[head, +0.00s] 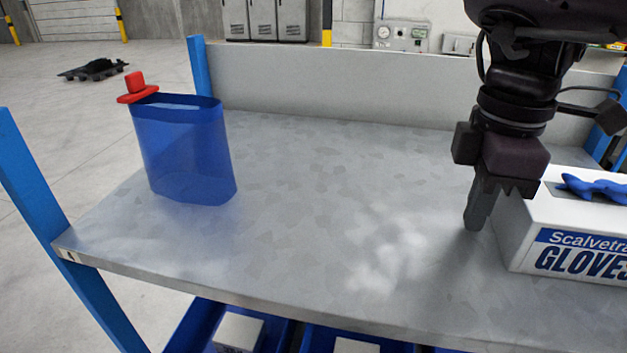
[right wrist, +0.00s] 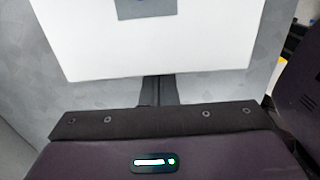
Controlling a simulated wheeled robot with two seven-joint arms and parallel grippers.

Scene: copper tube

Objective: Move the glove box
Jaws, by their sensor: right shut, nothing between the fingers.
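The glove box (head: 585,225) is white with a blue label reading GLOVES and a blue glove sticking out of its top. It sits on the grey metal table at the right edge of the head view, partly cut off. My right gripper (head: 476,215) points down just left of the box, its fingers shut with nothing between them. Its fingertips are close to the box's left side; I cannot tell if they touch. In the right wrist view the box (right wrist: 200,55) shows as a large white face beyond the fingers (right wrist: 158,92). My left gripper is not in view.
A translucent blue container (head: 185,150) with a red knob on its rim stands at the table's left. The middle of the table (head: 330,200) is clear. A raised grey back panel (head: 330,85) and blue posts (head: 198,70) bound it. Blue bins (head: 195,325) sit below the front edge.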

